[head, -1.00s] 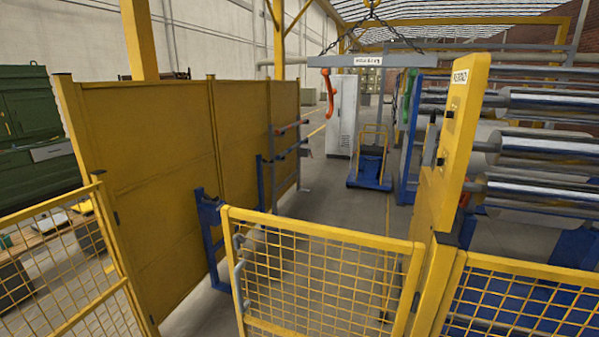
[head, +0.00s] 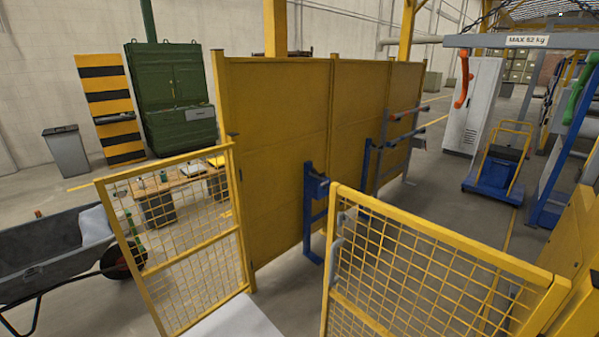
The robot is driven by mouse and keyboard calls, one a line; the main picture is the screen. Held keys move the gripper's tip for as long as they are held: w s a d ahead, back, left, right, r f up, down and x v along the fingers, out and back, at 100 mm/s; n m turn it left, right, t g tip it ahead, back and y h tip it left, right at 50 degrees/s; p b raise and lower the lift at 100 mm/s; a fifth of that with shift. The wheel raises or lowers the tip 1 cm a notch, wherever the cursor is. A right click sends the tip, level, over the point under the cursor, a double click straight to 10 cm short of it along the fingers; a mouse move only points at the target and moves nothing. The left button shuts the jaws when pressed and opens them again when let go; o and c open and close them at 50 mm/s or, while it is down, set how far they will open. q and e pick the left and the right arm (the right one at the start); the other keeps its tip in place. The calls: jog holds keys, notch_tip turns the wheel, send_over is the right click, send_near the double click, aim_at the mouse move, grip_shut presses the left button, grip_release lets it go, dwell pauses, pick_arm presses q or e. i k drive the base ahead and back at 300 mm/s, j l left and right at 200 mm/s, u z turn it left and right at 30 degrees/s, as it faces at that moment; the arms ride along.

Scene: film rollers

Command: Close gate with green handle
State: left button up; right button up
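A yellow mesh gate panel (head: 440,238) stands at the lower right of the head view. A grey handle-like bar (head: 333,262) is on its left edge. Another yellow mesh panel (head: 237,190) stands at the lower left, angled against the solid yellow wall. A gap lies between the two mesh panels. A green curved handle (head: 579,92) hangs at the upper right under the lifting beam, apart from the panels. Neither of my grippers is in view.
Solid yellow wall panels (head: 290,110) run behind the gap, with a blue bracket stand (head: 312,205) before them. A wheelbarrow (head: 45,248) stands at the left.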

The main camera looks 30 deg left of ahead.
aim_at(102, 190)
jog(key=j+z, duration=0.1)
jog(key=j, duration=0.85)
jog(key=j+z, duration=0.1)
jog(key=j, duration=0.8)
jog(key=k+j+z, duration=0.1)
jog(key=j, duration=0.35)
jog(key=k+j+z, duration=0.1)
jog(key=j, duration=0.3)
jog(key=k+j+z, duration=0.1)
jog(key=j, duration=0.3)
jog(key=k+j+z, duration=0.1)
jog(key=k+j, duration=0.15)
jog(key=j, duration=0.15)
jog(key=k+j+z, duration=0.1)
jog(key=j, duration=0.3)
jog(key=k+j, duration=0.25)
jog(key=j+z, duration=0.15)
jog(key=j, duration=0.5)
jog(key=k+j+z, duration=0.15)
jog(key=j, duration=0.5)
jog(key=i+j, duration=0.1)
jog(key=j, duration=0.4)
jog(key=i+j+z, duration=0.1)
jog(key=j, duration=0.9)
jog(key=z, duration=0.1)
